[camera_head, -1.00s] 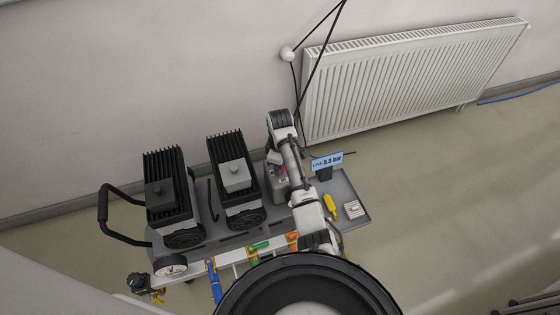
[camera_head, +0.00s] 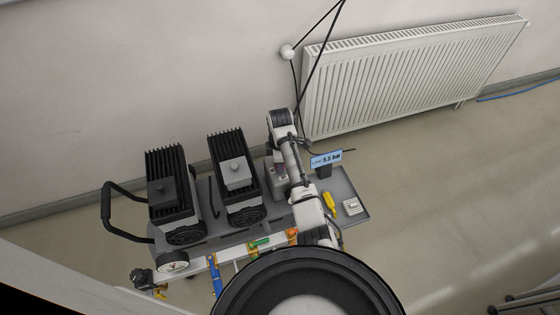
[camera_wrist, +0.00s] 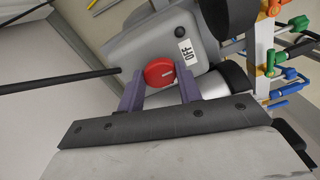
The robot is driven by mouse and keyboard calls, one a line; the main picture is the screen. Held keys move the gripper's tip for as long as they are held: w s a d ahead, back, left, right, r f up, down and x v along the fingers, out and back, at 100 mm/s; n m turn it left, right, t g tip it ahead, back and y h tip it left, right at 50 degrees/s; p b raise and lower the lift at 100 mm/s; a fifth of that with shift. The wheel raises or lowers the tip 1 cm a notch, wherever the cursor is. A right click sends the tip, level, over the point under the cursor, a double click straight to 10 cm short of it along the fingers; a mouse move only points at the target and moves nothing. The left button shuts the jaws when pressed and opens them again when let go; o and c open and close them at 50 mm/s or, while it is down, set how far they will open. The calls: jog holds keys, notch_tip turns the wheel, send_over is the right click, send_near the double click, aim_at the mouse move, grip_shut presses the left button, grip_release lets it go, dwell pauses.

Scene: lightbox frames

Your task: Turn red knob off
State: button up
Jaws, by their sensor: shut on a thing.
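The red knob (camera_wrist: 158,71) is on the face of a grey box (camera_wrist: 140,45) in the wrist view. A white "OFF" label (camera_wrist: 185,50) is on the box beside the knob. My gripper (camera_wrist: 160,83) has its two purple fingers on either side of the knob and is shut on it. A pale mark shows on the knob, but its pointing direction is hard to tell. In the head view my arm covers much of the grey box (camera_head: 277,178), and the knob is hidden.
Two finned black units (camera_head: 170,185) (camera_head: 235,175) stand on the grey cart left of the box. A blue display (camera_head: 326,160) appears to read 5.5 bar. A yellow-handled tool (camera_head: 329,203) lies on the cart. Coloured valves (camera_head: 259,244) line its front. A radiator (camera_head: 400,80) is behind.

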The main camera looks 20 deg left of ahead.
jog(key=o, duration=1)
notch_tip(320, 180, up, 14)
jog(key=p, duration=0.1)
jog(key=shift+p, duration=0.4)
jog(key=shift+f, duration=0.1)
